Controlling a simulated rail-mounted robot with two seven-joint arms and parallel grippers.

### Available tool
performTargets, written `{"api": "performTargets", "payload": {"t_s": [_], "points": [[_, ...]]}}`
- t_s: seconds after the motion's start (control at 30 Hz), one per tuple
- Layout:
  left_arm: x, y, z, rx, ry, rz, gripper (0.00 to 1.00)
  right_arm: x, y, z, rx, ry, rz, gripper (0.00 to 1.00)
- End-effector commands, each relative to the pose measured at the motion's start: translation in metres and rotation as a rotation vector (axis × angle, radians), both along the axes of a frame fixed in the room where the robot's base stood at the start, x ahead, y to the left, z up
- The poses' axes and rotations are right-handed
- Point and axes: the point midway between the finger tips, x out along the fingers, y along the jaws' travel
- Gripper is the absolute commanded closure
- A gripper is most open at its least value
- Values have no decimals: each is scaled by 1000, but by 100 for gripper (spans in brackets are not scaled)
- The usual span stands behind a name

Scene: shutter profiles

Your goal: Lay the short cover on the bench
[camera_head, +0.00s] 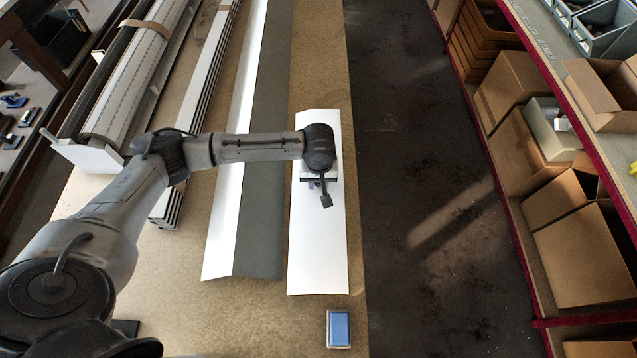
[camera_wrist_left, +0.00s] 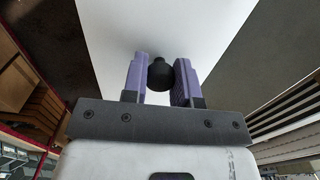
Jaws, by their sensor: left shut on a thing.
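The short cover (camera_head: 318,245) is a flat white panel over the right part of the brown bench top (camera_head: 180,295), lengthwise along the bench. Whether it touches the bench or hangs a little above it, I cannot tell. My left gripper (camera_head: 318,184) is over the cover's upper middle, partly hidden under my wrist. In the left wrist view its purple fingers (camera_wrist_left: 160,72) are shut on a black knob (camera_wrist_left: 161,75) standing on the white cover (camera_wrist_left: 155,25). My right gripper is not in view.
A long white and grey profile (camera_head: 240,180) lies just left of the cover. Stacked slats (camera_head: 205,75) and a roller shutter (camera_head: 130,80) lie further left. A blue block (camera_head: 339,328) sits near the front. Right of the bench is dark floor, then shelves with cardboard boxes (camera_head: 585,250).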

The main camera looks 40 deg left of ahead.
Motion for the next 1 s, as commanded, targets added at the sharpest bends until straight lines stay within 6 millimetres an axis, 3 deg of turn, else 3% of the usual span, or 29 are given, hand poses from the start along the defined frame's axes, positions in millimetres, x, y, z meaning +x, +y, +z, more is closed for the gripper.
{"api": "performTargets", "payload": {"t_s": [0.13,0.5,0.53,0.77,1.0], "points": [[0,0,-17,0,-1,0,100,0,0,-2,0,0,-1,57],[0,0,-19,0,-1,-1,100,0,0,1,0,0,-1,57],[0,0,-20,0,-1,-1,70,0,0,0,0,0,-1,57],[0,0,-20,0,-1,-1,48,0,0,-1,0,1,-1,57],[0,0,-19,0,-1,-1,48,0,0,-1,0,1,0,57]]}}
